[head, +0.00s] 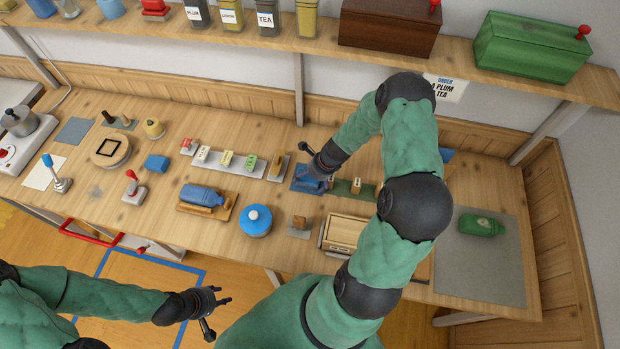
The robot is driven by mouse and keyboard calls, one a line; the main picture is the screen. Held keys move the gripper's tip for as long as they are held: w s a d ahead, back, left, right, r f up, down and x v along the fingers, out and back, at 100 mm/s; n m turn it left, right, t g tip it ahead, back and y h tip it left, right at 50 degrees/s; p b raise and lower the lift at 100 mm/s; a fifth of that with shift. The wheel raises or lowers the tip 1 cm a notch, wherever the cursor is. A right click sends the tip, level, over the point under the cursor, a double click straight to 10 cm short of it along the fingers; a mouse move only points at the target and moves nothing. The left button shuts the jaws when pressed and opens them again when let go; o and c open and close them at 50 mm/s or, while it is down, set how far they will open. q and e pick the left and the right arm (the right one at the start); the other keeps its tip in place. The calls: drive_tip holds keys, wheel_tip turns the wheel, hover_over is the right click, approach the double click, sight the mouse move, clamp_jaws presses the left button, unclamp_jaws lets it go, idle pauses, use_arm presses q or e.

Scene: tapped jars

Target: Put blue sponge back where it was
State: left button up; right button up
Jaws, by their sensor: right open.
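A small blue block (157,163), which may be the blue sponge, lies on the left half of the bench, to the right of a round wooden board. A second blue item (303,183) lies under my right gripper, partly covered by it; I cannot tell which of the two is the sponge. My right gripper (316,168) is open and points down over this second item. I cannot tell whether it touches it. My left gripper (217,310) is open and empty, in front of the bench over the floor.
A row of labelled blocks (227,160) stands behind. A green item (481,225) lies on the grey mat (480,272). My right arm hides some bench.

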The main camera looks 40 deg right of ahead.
drive_tip(key=shift+r, duration=0.1)
drive_tip(key=shift+r, duration=0.25)
drive_tip(key=p+v, duration=0.3)
drive_tip(key=v, duration=0.8)
drive_tip(key=shift+s+r, duration=0.2)
drive_tip(key=shift+r, duration=0.05)
drive_tip(key=shift+d, duration=0.1)
